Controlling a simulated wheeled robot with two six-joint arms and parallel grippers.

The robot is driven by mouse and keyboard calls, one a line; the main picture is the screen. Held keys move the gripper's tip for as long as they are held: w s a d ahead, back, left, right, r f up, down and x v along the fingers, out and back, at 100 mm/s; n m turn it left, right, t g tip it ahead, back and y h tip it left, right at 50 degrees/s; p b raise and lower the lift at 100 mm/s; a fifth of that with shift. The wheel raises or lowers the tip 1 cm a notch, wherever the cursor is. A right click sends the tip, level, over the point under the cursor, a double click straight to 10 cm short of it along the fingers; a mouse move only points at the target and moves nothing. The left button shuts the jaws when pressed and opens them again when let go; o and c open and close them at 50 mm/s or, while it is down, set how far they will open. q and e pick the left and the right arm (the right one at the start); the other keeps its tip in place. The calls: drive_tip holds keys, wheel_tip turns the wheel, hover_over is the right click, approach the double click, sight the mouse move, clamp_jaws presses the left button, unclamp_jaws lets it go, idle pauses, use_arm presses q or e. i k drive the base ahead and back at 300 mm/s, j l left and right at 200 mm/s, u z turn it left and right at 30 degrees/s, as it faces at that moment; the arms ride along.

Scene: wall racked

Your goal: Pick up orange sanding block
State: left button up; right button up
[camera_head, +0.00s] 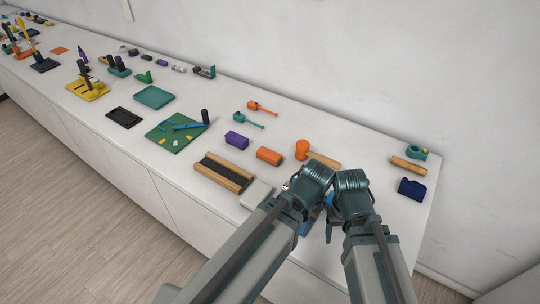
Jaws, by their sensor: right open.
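The orange sanding block (269,156) lies flat on the white counter, right of a similar purple block (237,140). It is fully visible and nothing touches it. My two arms come in from the bottom and their elbows meet just to the right of and nearer than the block. My right gripper (320,224) shows only in part between the arms, low over the counter; it is open and apart from the block. My left gripper cannot be made out behind the arm links.
An orange-headed mallet (304,150) lies right of the block. A wooden-edged tray (223,172) and a light grey block (256,194) lie in front. A navy object (412,189) and a wooden roller (408,165) lie far right. The wall closes off the back.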

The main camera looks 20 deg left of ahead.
sight(271, 157)
drive_tip(key=k+j, duration=0.25)
drive_tip(key=k, duration=0.15)
drive_tip(key=k+j, duration=0.2)
drive_tip(key=k, duration=0.2)
drive_tip(key=i+j, duration=0.2)
drive_tip(key=j, duration=0.15)
drive_tip(key=i+j, duration=0.2)
drive_tip(key=j, duration=0.15)
drive_tip(key=i+j, duration=0.2)
drive_tip(key=j, duration=0.15)
drive_tip(key=i+j, duration=0.2)
drive_tip(key=j, duration=0.15)
drive_tip(key=i+j, duration=0.15)
drive_tip(key=j, duration=0.2)
drive_tip(key=z, duration=1.6)
